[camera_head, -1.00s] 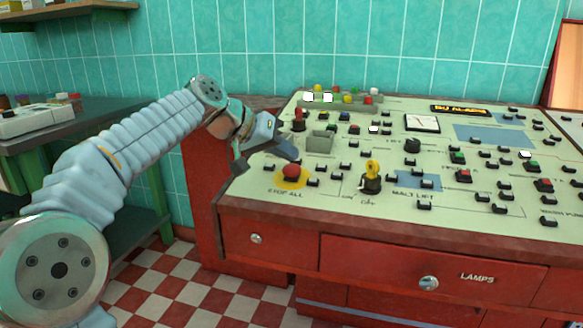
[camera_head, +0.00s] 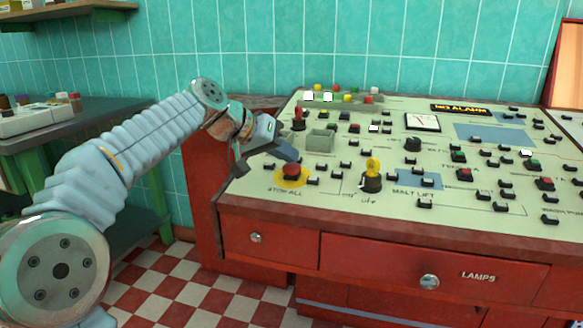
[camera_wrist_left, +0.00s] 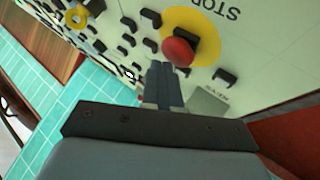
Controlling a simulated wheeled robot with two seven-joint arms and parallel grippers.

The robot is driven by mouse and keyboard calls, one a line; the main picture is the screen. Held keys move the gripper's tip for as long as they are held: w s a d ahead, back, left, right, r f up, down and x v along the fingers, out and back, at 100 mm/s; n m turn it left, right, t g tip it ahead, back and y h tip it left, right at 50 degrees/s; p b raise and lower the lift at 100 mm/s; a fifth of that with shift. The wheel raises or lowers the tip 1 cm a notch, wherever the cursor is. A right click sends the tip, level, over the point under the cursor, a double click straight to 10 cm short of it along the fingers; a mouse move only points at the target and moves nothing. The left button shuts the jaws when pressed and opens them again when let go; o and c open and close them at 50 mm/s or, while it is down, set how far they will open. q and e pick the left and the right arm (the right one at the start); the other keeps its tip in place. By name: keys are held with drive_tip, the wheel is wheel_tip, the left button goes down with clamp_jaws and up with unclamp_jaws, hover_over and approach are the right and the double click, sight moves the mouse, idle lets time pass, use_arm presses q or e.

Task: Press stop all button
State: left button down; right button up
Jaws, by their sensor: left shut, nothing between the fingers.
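The stop all button is a red mushroom button (camera_head: 291,171) on a yellow disc (camera_head: 288,182), with the words STOP ALL printed below it on the cream console. It also shows in the left wrist view (camera_wrist_left: 178,51), just past the fingertips. My left gripper (camera_head: 290,157) is shut and empty, coming in from the left with its fingertips right above and behind the button. In the left wrist view its closed fingers (camera_wrist_left: 163,72) reach close to the button's edge. I cannot tell whether they touch it. My right gripper is not in view.
A green table (camera_head: 75,125) stands at the left. Open tiled floor lies in front.

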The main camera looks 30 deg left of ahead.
use_arm(q)
drive_tip(key=shift+f+b, duration=0.3)
drive_tip(key=shift+f, duration=0.1)
idle(0.4)
drive_tip(key=shift+r, duration=0.1)
drive_tip(key=shift+s+r+p, duration=0.1)
drive_tip(key=shift+r+p, duration=0.55)
drive_tip(key=shift+r, duration=0.1)
drive_tip(key=shift+s+d+r+p, duration=0.1)
drive_tip(key=shift+s+r+p, duration=0.05)
drive_tip(key=shift+r+p, duration=0.6)
drive_tip(key=shift+s+r+p, duration=0.2)
drive_tip(key=shift+r+p, duration=0.3)
drive_tip(key=shift+r, duration=0.35)
drive_tip(key=shift+s+d+r+p, duration=0.1)
drive_tip(key=shift+s+r+p, duration=0.05)
drive_tip(key=shift+r+p, duration=0.6)
